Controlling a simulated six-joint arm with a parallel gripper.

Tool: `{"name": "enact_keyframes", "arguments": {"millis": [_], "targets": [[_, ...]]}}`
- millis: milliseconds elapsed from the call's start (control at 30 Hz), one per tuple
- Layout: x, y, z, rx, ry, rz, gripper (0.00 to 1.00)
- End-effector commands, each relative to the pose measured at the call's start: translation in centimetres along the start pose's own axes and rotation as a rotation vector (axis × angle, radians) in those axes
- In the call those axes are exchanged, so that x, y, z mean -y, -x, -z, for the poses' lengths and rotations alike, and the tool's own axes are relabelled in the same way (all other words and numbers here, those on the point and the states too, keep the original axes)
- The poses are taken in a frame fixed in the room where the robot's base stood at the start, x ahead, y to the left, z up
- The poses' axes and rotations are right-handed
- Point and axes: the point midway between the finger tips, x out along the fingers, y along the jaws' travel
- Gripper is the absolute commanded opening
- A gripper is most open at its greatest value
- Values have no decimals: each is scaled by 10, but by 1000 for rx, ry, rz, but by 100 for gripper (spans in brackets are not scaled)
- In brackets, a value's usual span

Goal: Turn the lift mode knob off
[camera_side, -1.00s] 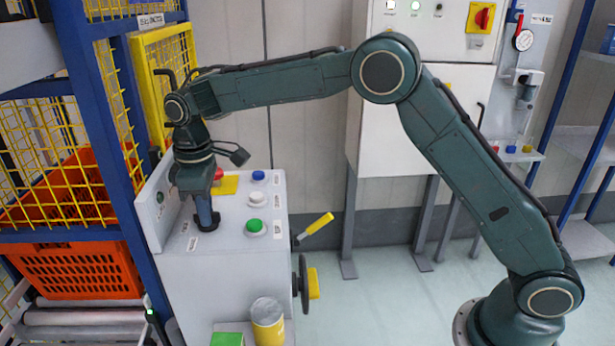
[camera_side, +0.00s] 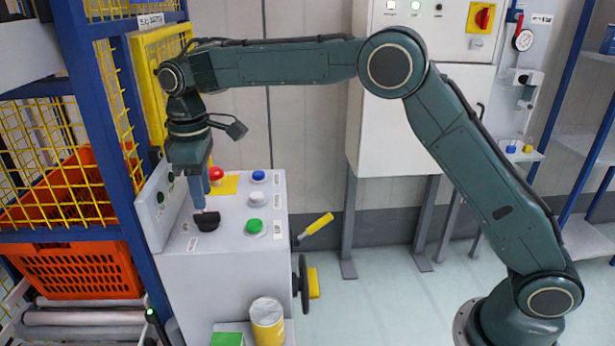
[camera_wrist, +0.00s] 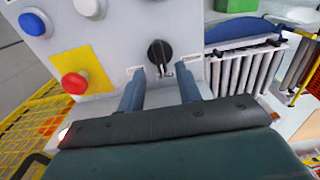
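The lift mode knob is a black rotary knob (camera_side: 207,220) on the sloping grey panel top, at the panel's left front. In the wrist view the knob (camera_wrist: 159,50) sits at top centre, with a pale mark at its lower edge. Its position label is too small to read. My gripper (camera_side: 199,208) is close above the knob, tilted. In the wrist view my gripper (camera_wrist: 161,76) is open and empty, its two blue-grey fingers apart on either side of the line to the knob. Whether a finger touches the knob is unclear.
The grey console (camera_side: 230,285) also bears a red mushroom button (camera_side: 216,174) on a yellow plate and blue, white and green buttons (camera_side: 254,226). A yellow-handled lever (camera_side: 318,224) and a handwheel (camera_side: 304,284) project at its right. A yellow mesh cage and orange tote (camera_side: 75,270) stand left.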

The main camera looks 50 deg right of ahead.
Motion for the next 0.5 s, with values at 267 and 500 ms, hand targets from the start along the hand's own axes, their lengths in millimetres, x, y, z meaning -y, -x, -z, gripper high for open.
{"name": "enact_keyframes", "arguments": {"millis": [267,500], "targets": [[0,44,1,-2,0,-1,35],[0,72,0,-2,0,-1,35]]}}
